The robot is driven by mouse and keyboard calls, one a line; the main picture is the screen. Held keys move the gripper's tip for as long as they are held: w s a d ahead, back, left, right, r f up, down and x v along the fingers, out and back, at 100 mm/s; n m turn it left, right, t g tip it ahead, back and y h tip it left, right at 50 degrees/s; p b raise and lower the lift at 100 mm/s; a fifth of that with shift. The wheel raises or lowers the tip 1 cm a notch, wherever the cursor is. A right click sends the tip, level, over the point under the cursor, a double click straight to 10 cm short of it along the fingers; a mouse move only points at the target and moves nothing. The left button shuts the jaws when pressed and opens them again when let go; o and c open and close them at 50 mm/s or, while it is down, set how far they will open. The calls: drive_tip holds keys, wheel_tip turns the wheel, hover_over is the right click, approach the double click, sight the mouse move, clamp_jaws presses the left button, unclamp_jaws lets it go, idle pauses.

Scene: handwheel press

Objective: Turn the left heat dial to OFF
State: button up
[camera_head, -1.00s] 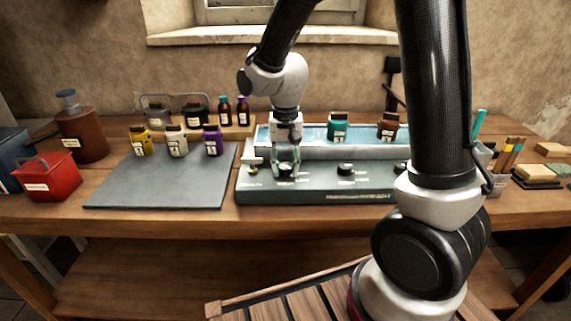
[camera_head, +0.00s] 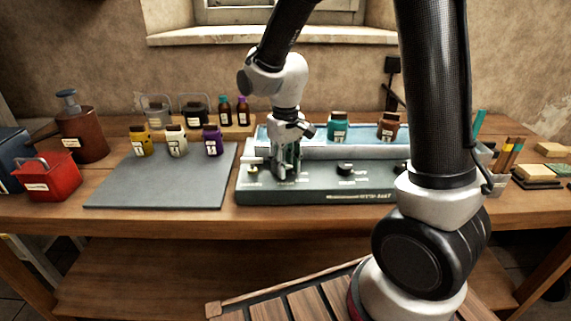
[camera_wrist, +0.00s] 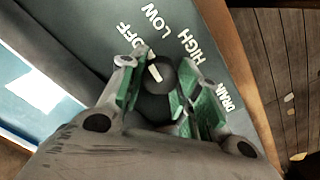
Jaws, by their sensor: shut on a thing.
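The left heat dial (camera_wrist: 157,80) is a dark round knob with a pale pointer line. In the wrist view the pointer aims toward the OFF label (camera_wrist: 130,38); the LOW (camera_wrist: 154,15) and HIGH (camera_wrist: 190,45) labels lie to the right. My gripper (camera_wrist: 155,90) is shut on the dial, with green-padded fingers on both sides. In the head view my gripper (camera_head: 286,174) points down at the left part of the dark control panel (camera_head: 320,188), and its fingers mostly hide the dial.
A second black dial (camera_head: 345,168) is to the right on the panel. A brass-coloured knob (camera_head: 253,169) is close on the left. Teal (camera_head: 338,130) and brown (camera_head: 387,129) jars stand in the bath behind. A grey mat (camera_head: 160,183) lies left, with jars at its back.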

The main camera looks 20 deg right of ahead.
drive_tip(key=shift+n, duration=0.8)
drive_tip(key=o, duration=1)
drive_tip(key=shift+r, duration=0.1)
wheel_tip(320, 180, up, 12)
